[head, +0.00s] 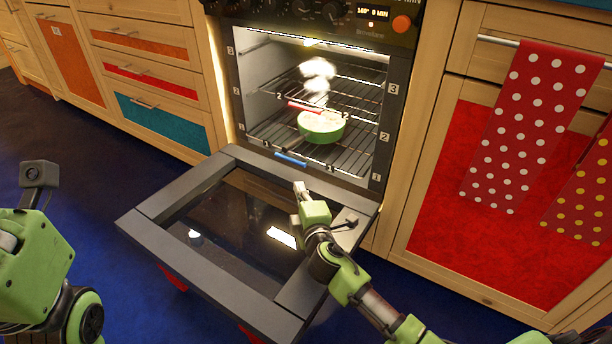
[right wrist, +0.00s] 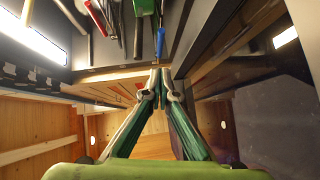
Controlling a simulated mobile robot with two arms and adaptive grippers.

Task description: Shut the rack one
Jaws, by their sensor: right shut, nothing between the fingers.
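Rack one is the lowest wire rack (head: 345,160) in the lit oven, by the labels marked 1. Its blue front bar (head: 291,159) shows at the oven mouth; I cannot tell how far out the rack stands. The bar also shows in the right wrist view (right wrist: 160,43). My right gripper (head: 298,187) is shut and empty, over the lowered oven door, just in front of the blue bar and apart from it. In the right wrist view its fingertips (right wrist: 160,86) meet, pointing toward the oven. Part of my left arm shows at the left; its fingers are out of view.
The oven door (head: 170,235) lies open below my right arm. A green round dish (head: 322,130) with steam above it stands on a rack above, near a red bar (head: 305,107). A red dotted towel (head: 515,125) hangs at the right. The blue floor at left is clear.

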